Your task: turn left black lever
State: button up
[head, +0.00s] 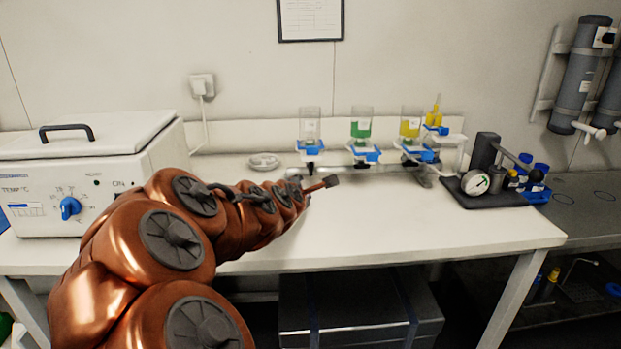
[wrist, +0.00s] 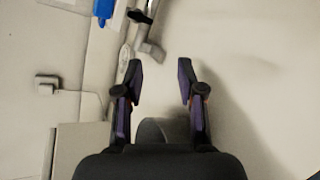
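Three clear cups, the left one (head: 310,126) nearly colourless, stand on blue-and-white holders above a grey metal pipe (head: 380,168) at the back of the bench. In the wrist view, a small dark lever-like part (wrist: 139,16) sits beside a blue holder (wrist: 104,8), with a bent grey fitting (wrist: 150,50) at the near pipe end. In the head view I cannot clearly make out the left black lever. My gripper (wrist: 160,80) is open and empty, short of the fitting and apart from it. In the head view my gripper (head: 328,182) is in front of the left cup.
A white heater box (head: 70,185) stands at the left. A round dish (head: 264,160) lies behind my arm. A black stand with a gauge (head: 475,183) is at the right. The front bench top (head: 400,230) is clear.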

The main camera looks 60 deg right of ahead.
aim_at(311, 166)
jog(key=d+n+t+b, duration=0.1)
jog(key=d+n, duration=0.2)
jog(key=n, duration=0.1)
jog(key=w+d+f+n+t+h+b, duration=0.1)
jog(key=d+n+t+b, duration=0.1)
jog(key=n, duration=0.3)
jog(key=w+d+n+t+b, duration=0.1)
jog(key=d+n+t, duration=0.1)
jog(key=d+n, duration=0.2)
jog(key=shift+w+d+f+n+h+b, duration=0.1)
jog(key=shift+d+f+n+h+b, duration=0.2)
jog(key=shift+f, duration=0.05)
jog(key=shift+w+d+f+n+t, duration=0.15)
jog(key=shift+w+n+t, duration=0.15)
jog(key=shift+n, duration=0.4)
jog(key=shift+p+x, duration=0.35)
jog(key=shift+x, duration=3.45)
jog(key=shift+f, duration=0.1)
grip_shut()
